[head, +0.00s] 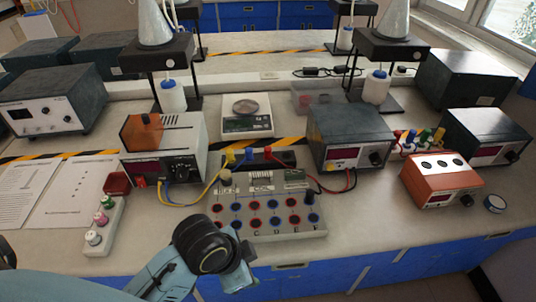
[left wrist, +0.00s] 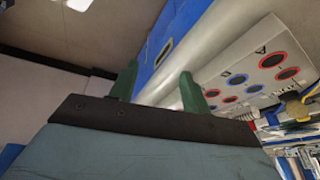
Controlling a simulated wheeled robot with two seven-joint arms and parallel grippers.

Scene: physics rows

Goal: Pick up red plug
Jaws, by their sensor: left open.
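A small red plug (head: 268,152) appears at the top edge of the socket board, beside yellow and blue plugs. Another small red piece (head: 140,182) shows at the front of the left power supply. A red-topped plug (head: 398,135) also stands in the group of coloured plugs at the right. My left gripper (left wrist: 157,90) is open, with its two green fingers apart and nothing seen between them. In the head view my left arm is at the front edge of the bench, just below the socket board; its fingertips are hard to make out. My right gripper is in neither view.
The socket board (head: 262,233) has red and blue sockets and wires to the power supplies. A white strip (head: 103,228) with coloured knobs lies at the left. An orange meter (head: 440,180) stands at the right. Bare bench (head: 365,215) lies between board and meter.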

